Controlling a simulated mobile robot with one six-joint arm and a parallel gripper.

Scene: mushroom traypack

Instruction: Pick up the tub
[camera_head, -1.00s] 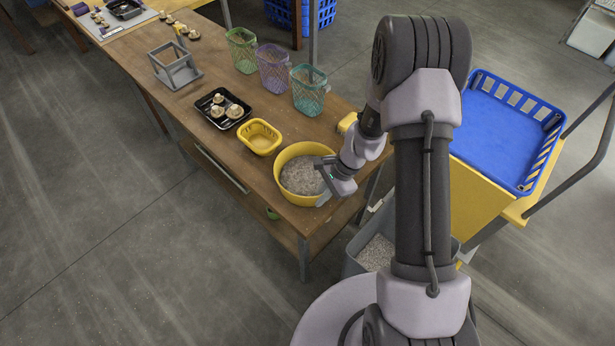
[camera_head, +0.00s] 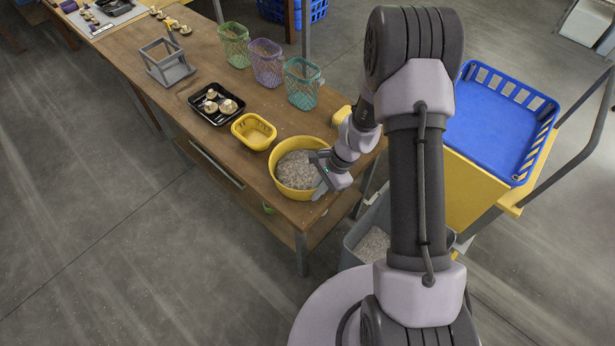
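The round yellow tub (camera_head: 283,181) stands near the right front corner of the wooden table, filled with grey-brown loose material. My gripper (camera_head: 323,187) is at the tub's right rim, reaching down from the right. One finger shows at the rim, on the near right side. The tub appears upright on the table.
A small yellow basket (camera_head: 244,142) and a black tray (camera_head: 197,102) with mushrooms are left of the tub. Green (camera_head: 236,45), purple (camera_head: 266,65) and teal (camera_head: 301,88) baskets stand behind. A grey bin (camera_head: 352,245) and a cart with a blue crate (camera_head: 495,125) flank my arm.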

